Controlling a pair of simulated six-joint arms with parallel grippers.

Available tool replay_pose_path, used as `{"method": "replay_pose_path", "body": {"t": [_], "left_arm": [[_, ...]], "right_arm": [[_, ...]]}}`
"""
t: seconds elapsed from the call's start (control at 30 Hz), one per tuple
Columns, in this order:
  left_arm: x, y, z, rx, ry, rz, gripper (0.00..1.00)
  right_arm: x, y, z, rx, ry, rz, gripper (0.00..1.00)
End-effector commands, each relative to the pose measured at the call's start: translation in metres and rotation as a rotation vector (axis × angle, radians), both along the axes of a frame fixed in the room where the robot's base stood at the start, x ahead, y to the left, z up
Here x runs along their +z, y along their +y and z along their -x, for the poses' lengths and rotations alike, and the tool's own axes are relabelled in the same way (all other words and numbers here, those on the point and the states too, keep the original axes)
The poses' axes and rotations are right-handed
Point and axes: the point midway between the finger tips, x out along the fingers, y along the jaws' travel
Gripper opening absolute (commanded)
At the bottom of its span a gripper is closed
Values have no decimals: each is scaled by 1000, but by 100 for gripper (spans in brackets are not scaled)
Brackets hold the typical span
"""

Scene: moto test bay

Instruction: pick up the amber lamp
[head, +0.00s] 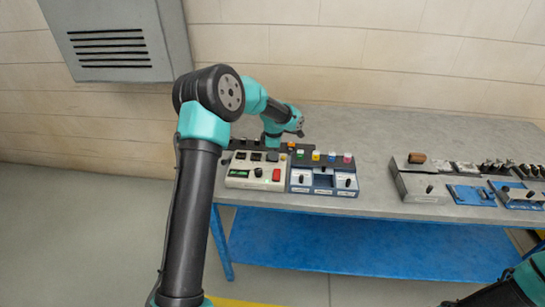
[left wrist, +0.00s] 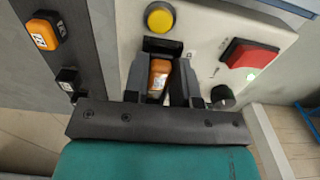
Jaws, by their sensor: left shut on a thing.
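The amber lamp (left wrist: 159,80) is a small orange block with a pale label, seen in the left wrist view between the fingers of my left gripper (left wrist: 161,72). The gripper is shut on it, over the pale control panel (left wrist: 205,20). I cannot tell whether the lamp is clear of the panel. In the head view my left gripper (head: 272,148) points down at the back of the panel (head: 240,183), and the lamp is hidden there. Part of my right arm shows at the lower right; its gripper is out of frame.
A yellow button (left wrist: 159,17), red switch (left wrist: 250,58) and black knob (left wrist: 222,96) surround the gripper. Another orange block (left wrist: 42,33) sits on a dark rail. A blue-and-white unit (head: 323,181) with coloured caps stands to the right. The grey bench (head: 375,150) has free room behind it.

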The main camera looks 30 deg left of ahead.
Motion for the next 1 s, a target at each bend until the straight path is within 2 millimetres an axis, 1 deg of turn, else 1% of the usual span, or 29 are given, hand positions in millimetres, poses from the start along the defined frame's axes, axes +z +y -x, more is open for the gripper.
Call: {"method": "replay_pose_path", "body": {"t": [0.03,0.1,0.13,0.33,0.47,0.57,0.8,1.0], "left_arm": [[0,0,0,0,0,0,7],[0,0,0,0,0,0,1],[0,0,0,0,0,0,0],[0,0,0,0,0,0,0],[4,0,0,0,-1,0,0],[11,0,0,0,-2,-1,0],[38,0,-1,0,-3,0,0],[38,-12,19,-1,1,-1,0]], "right_arm": [[0,0,0,0,0,0,43],[0,0,0,0,0,0,43],[0,0,0,0,0,0,43],[0,0,0,0,0,0,43],[0,0,0,0,0,0,43],[0,0,0,0,0,0,43],[0,0,0,0,0,0,43],[0,0,0,0,0,0,43]]}}
